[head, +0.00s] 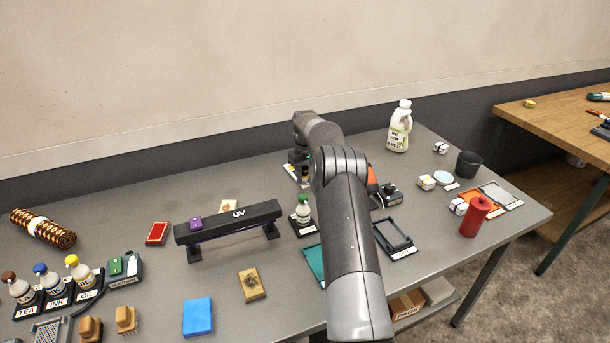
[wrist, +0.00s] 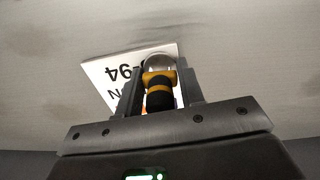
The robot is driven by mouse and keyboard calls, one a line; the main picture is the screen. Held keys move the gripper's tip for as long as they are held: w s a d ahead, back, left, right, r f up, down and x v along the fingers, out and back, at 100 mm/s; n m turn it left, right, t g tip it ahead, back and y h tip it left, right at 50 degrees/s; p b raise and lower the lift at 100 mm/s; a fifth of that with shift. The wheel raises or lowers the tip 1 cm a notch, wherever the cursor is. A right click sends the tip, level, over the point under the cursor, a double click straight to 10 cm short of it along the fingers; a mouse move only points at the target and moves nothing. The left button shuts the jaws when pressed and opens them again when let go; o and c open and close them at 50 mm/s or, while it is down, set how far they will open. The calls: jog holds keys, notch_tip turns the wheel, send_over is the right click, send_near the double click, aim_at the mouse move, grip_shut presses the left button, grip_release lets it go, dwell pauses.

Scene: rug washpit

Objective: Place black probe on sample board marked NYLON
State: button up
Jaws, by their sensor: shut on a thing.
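My gripper (wrist: 160,92) is shut on a dark, stubby thing (wrist: 159,99) with a yellow-orange band and a rounded grey end, which looks like the black probe. In the head view my gripper (head: 300,166) is at the back of the grey table, partly hidden by my arm. A white board (wrist: 103,75) lies just beyond the fingers in the wrist view.
A green-capped bottle (head: 303,212) is close below my gripper. A white jug (head: 399,128), dark cup (head: 468,164) and red cylinder (head: 475,216) stand right. The back left table is mostly clear.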

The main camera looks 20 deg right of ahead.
jog(key=o, duration=1.1)
jog(key=shift+f, duration=0.1)
jog(key=shift+c, duration=0.2)
